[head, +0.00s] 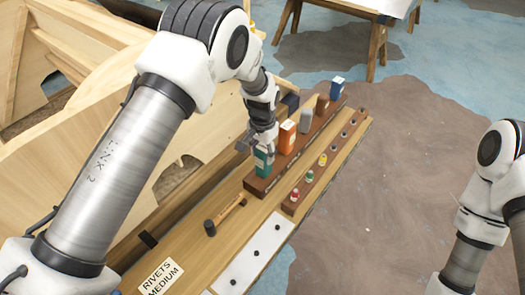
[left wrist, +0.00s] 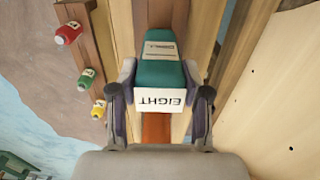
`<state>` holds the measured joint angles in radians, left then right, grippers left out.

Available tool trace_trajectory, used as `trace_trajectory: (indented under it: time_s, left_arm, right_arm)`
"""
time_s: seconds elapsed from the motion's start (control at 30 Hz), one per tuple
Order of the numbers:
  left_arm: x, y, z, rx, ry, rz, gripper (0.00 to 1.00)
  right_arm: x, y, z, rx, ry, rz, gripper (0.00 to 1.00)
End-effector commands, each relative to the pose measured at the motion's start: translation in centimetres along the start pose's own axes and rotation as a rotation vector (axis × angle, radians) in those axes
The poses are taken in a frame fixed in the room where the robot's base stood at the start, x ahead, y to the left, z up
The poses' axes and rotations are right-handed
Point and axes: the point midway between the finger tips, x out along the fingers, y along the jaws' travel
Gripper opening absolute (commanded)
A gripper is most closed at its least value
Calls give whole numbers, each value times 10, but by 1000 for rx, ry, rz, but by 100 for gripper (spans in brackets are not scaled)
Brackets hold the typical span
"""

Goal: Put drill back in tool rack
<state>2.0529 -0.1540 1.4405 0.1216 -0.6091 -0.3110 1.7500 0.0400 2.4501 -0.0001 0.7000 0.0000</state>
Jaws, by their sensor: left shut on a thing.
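The teal drill (head: 263,161) is a blocky piece at the near end of the brown tool rack (head: 259,186). In the left wrist view the drill (left wrist: 160,70) carries a white label reading "EIGHT", upside down. My left gripper (head: 258,143) is above the rack, shut on the drill's upper part, with a finger on each side. In the left wrist view the gripper (left wrist: 160,92) closes on both sides of the label. The drill looks upright; I cannot tell whether its bottom is seated in the rack. Only my right arm's links show at the right edge.
An orange block (head: 287,137), a grey one (head: 306,120) and a blue one (head: 337,88) stand along the rack. A second strip (head: 309,184) holds small coloured bottles. A hammer (head: 225,214) lies on the wooden bench. Wooden frames (head: 95,115) stand at left.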

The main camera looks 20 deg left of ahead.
Motion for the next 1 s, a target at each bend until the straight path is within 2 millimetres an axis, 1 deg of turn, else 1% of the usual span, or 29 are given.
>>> trace_trajectory:
  time_s: [0.03, 0.07, 0.1, 0.4, 0.5, 0.57, 0.67, 0.8, 0.9, 1.0]
  left_arm:
    - [1, 0, -1, 0, 2, 0, 0]
    - [1, 0, 0, 0, 0, 0, 58]
    - [1, 0, 0, 0, 0, 0, 72]
    - [0, 0, 0, 0, 0, 0, 73]
    - [-8, 0, 0, 0, 1, -1, 73]
    - [-13, 0, -1, 1, 3, -1, 73]
    - [-34, 0, -1, 1, 4, -2, 73]
    - [-72, 0, -1, 0, 6, -2, 73]
    - [-96, 0, -1, 0, 5, -1, 73]
    - [-114, 0, -1, 0, 3, -1, 73]
  right_arm:
    - [1, 0, 0, 0, 0, 0, 68]
    - [0, 0, 0, 0, 0, 0, 68]
    - [0, 0, 0, 0, 0, 0, 68]
    - [0, 0, 0, 0, 0, 0, 68]
    - [-4, 0, 0, 0, 0, 0, 68]
    - [2, 0, 0, 0, 1, 0, 68]
    - [10, 0, 0, 0, 0, 0, 68]
    - [19, 0, 0, 0, 0, 0, 68]
    - [23, 0, 0, 0, 0, 0, 68]
    - [26, 0, 0, 0, 0, 0, 68]
